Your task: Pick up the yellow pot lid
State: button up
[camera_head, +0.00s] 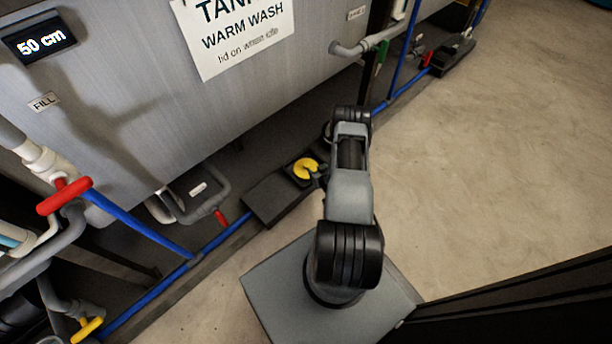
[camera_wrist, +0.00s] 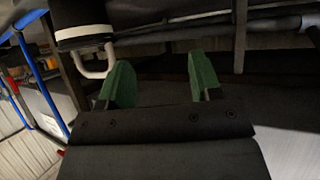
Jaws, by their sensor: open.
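A round yellow thing, which looks like the yellow pot lid (camera_head: 303,167), lies on a small dark square piece at the foot of the tank in the head view. Its right side is partly covered by the dark end of my arm. My gripper (camera_wrist: 161,82) is open in the wrist view, its two green fingers wide apart with nothing between them. In the head view my gripper (camera_head: 321,177) is small and dark, at the lid's right edge; I cannot tell whether it touches. The lid does not show in the wrist view.
The grey tank (camera_head: 150,95) with a paper sign (camera_head: 238,35) stands close behind the lid. A flat dark plate (camera_head: 272,199) lies to its left. Blue pipes (camera_head: 222,236) and a red valve handle (camera_head: 64,195) are further left. Open concrete floor (camera_head: 490,150) lies right.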

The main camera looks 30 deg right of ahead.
jog(key=b, duration=0.2)
send_near(306, 165)
jog(key=shift+w+d+f+b, duration=0.3)
jog(key=shift+w+f+b, duration=0.4)
jog(key=shift+b, duration=0.35)
jog(key=shift+w+d+f, duration=0.15)
jog(key=shift+w+f, duration=0.1)
jog(key=shift+w, duration=0.3)
jog(key=b+x, duration=0.3)
jog(key=x, duration=0.1)
jog(key=shift+f, duration=0.2)
jog(key=shift+w+f+b, duration=0.15)
jog(key=shift+w+b, duration=0.3)
jog(key=c, duration=1)
jog(key=shift+r, duration=0.2)
